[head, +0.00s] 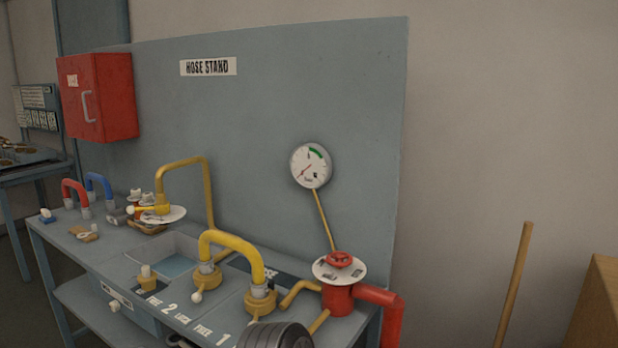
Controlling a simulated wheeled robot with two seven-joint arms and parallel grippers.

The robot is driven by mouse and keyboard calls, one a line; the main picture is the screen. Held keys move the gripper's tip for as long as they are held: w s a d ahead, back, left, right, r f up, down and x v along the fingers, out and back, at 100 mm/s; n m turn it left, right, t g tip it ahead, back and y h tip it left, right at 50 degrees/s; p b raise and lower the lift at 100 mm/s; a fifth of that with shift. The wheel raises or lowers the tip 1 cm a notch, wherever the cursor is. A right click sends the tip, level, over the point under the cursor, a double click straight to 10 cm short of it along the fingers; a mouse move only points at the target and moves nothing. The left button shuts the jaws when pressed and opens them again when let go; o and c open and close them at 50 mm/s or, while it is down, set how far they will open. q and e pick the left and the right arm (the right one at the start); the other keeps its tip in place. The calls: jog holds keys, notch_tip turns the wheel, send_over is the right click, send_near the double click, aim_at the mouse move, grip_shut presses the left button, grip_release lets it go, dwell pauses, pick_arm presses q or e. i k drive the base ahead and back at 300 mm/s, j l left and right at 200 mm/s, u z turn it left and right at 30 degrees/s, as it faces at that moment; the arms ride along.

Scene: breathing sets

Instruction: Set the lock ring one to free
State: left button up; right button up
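Lock ring one looks to be the yellow collar (260,302) at the front right of the bench, behind the painted "FREE" and "1". One end of a thick yellow hose (235,241) stands in it through a grey coupling (259,291). A short lever seems to point down toward the front, but its exact mark is hard to read. Neither of my grippers shows in the head view.
A dark ribbed round part (275,336) covers the bench's front edge near ring one. A red valve (338,296) and a gauge (311,166) are at right. A sunken basin (172,265), red and blue hoses and a red cabinet (97,98) are at left.

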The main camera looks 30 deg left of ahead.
aim_at(257, 310)
jog(key=u, duration=1.5)
jog(key=z, duration=0.3)
jog(key=k+j, duration=0.05)
